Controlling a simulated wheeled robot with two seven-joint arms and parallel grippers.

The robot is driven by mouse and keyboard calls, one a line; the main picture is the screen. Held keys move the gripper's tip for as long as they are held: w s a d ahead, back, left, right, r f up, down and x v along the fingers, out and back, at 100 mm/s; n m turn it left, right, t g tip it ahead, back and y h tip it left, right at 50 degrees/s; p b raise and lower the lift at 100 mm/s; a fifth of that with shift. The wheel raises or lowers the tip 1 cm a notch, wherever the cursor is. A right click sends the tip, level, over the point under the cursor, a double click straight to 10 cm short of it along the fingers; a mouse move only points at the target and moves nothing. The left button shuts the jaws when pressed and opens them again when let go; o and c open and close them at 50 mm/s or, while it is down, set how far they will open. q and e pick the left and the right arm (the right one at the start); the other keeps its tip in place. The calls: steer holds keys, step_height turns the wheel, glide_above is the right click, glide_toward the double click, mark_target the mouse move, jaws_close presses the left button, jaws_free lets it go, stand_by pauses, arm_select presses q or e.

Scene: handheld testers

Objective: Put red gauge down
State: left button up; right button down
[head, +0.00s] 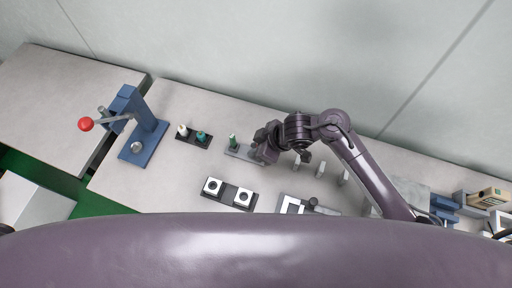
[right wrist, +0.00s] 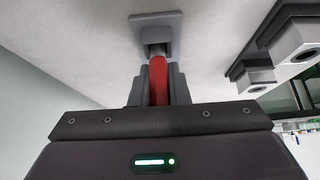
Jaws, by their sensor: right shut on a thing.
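The red gauge (right wrist: 158,80) is between the fingers of my right gripper (right wrist: 157,86) in the right wrist view. Its far end meets a small grey stand (right wrist: 155,30) on the table; I cannot tell how deep it sits there. In the head view my right gripper (head: 264,148) is over the right part of a grey holder plate (head: 238,151), and it hides the red gauge. A green gauge (head: 233,141) stands upright on the left part of that plate. My left gripper is not in view.
A blue press (head: 145,130) with a red-knobbed lever stands at the left. A dark block (head: 230,194) with two white square sockets lies in front. Grey posts (head: 320,169) stand to the right of my gripper.

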steer(key=shift+f, duration=0.2)
steer(key=c, duration=1.4)
jaws_free()
steer(key=shift+r, duration=0.25)
steer(key=p+v, duration=0.2)
steer(key=v, duration=1)
steer(key=shift+f, duration=0.1)
